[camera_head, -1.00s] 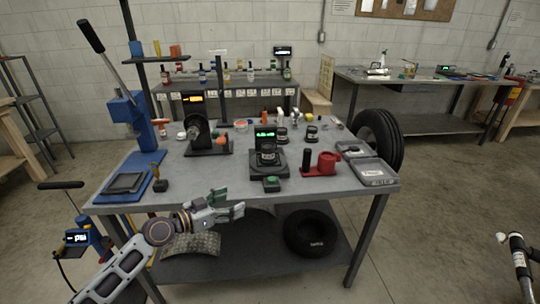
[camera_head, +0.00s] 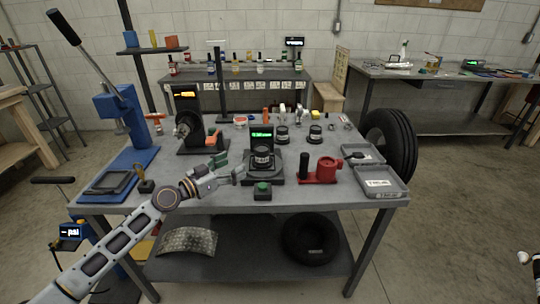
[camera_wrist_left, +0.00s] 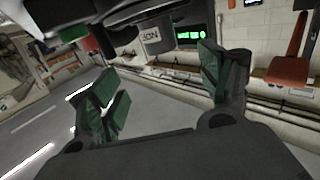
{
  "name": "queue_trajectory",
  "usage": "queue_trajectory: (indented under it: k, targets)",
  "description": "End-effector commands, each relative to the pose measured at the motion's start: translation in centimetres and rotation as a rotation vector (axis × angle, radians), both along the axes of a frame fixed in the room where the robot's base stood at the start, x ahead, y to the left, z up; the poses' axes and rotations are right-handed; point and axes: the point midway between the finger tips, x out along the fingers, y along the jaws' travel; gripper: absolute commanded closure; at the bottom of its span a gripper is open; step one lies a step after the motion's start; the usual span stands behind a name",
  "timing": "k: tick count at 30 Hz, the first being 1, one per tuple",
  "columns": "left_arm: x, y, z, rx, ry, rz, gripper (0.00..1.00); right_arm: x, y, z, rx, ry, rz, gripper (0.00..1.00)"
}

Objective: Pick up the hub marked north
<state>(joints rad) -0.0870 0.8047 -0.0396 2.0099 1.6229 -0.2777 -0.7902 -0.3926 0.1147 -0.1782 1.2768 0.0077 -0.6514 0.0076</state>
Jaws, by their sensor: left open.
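A dark round hub (camera_head: 262,158) sits on the black scale with a green display (camera_head: 262,178) near the table's front middle. Two more dark hubs stand behind it, one at the middle (camera_head: 282,136) and one further right (camera_head: 315,132). I cannot read any marking on these in the head view. My left gripper (camera_head: 232,168) is open and empty over the table's front, just left of the scale and apart from the hub. In the left wrist view its green-padded fingers (camera_wrist_left: 165,92) are spread; a dark object with a partly readable pale label (camera_wrist_left: 152,38) shows beyond.
A small box with a green button (camera_head: 262,191) stands in front of the scale. A red fixture (camera_head: 318,173) and an open grey case (camera_head: 380,182) are to the right. A black-spindled machine (camera_head: 188,128) and blue press (camera_head: 122,112) are to the left.

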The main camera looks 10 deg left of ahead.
Motion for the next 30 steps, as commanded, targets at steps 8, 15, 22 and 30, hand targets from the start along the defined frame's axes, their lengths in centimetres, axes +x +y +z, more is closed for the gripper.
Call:
queue_trajectory:
  k: [8, 15, 22, 30]
  targets:
    - [0.1, 0.2, 0.2, -0.003, -0.004, 0.005, 0.22, -0.2, 0.0, -0.2, 0.001, 0.002, 0.000, 0.60]
    - [0.2, 0.2, 0.2, -0.002, -0.003, 0.005, 0.22, -0.2, 0.0, -0.2, 0.000, 0.001, 0.000, 0.60]
    - [0.8, -0.1, 0.2, -0.003, -0.004, 0.006, 0.22, -0.6, -0.3, -0.6, -0.002, -0.001, 0.000, 0.60]
    - [2.2, -1.0, 0.3, -0.003, -0.003, 0.005, 0.22, -1.4, -0.9, -1.4, -0.006, -0.012, 0.000, 0.60]
